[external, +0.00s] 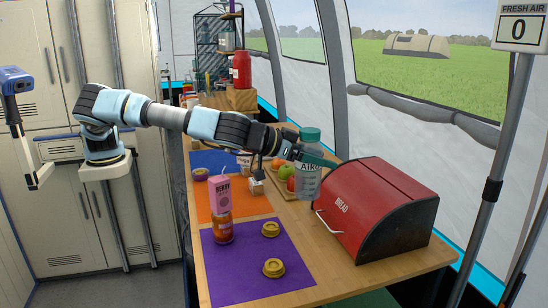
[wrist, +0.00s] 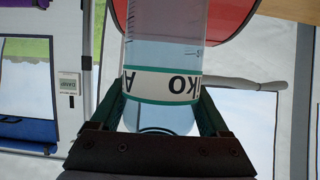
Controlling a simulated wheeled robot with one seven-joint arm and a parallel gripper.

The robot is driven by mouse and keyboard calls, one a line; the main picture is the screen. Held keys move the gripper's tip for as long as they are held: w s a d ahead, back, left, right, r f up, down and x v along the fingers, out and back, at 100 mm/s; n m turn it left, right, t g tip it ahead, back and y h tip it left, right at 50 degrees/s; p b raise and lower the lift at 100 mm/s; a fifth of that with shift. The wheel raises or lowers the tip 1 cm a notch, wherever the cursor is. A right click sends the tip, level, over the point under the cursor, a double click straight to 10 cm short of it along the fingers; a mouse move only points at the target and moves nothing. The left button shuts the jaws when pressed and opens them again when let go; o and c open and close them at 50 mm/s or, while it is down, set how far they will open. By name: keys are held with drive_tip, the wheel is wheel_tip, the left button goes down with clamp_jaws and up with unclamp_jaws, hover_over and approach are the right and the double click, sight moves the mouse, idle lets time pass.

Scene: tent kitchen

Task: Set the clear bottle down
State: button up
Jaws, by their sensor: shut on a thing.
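The clear bottle (external: 308,181) has a teal-green cap and a white label with dark letters. My gripper (external: 298,154) is shut on it and holds it upright, to the left of the red bread box in the external view. In the wrist view the bottle (wrist: 164,60) stands between the two fingers of my gripper (wrist: 163,112), which press on its sides near the label. Whether the bottle's base touches the table is hard to tell; it overlaps the bread box's left edge in the picture.
The red bread box (external: 385,205) stands at the right table edge. A purple mat (external: 255,285) holds two yellow rings (external: 272,268) and an orange jar (external: 222,231) beside a pink carton (external: 219,194). The orange mat (external: 245,207) has some free room.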

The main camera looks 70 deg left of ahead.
sight(319, 181)
drive_tip(key=f+m+h, duration=0.1)
drive_tip(key=s+d+f+m+h, duration=0.1)
drive_tip(key=f+h, duration=0.1)
drive_tip(key=d+f+m+g+h, duration=0.1)
drive_tip(key=f, duration=0.1)
drive_tip(key=shift+s+m+h, duration=0.15)
drive_tip(key=shift+m+h, duration=0.15)
drive_tip(key=s+d+f+m+g+h+b, duration=0.1)
drive_tip(key=s+d+m+g+h, duration=0.4)
drive_tip(key=s, duration=0.7)
drive_tip(key=s+d+f+m+g+h, duration=0.1)
drive_tip(key=s+d+m+g+h, duration=0.4)
drive_tip(key=s, duration=0.6)
wheel_tip(319, 181, down, 9)
drive_tip(key=d+m+t+y, duration=0.1)
drive_tip(key=shift+s+f, duration=0.2)
drive_tip(key=shift+s, duration=0.05)
drive_tip(key=shift+f+y, duration=0.15)
drive_tip(key=shift+y, duration=0.15)
drive_tip(key=o, duration=1.2)
drive_tip(key=shift+o, duration=0.2)
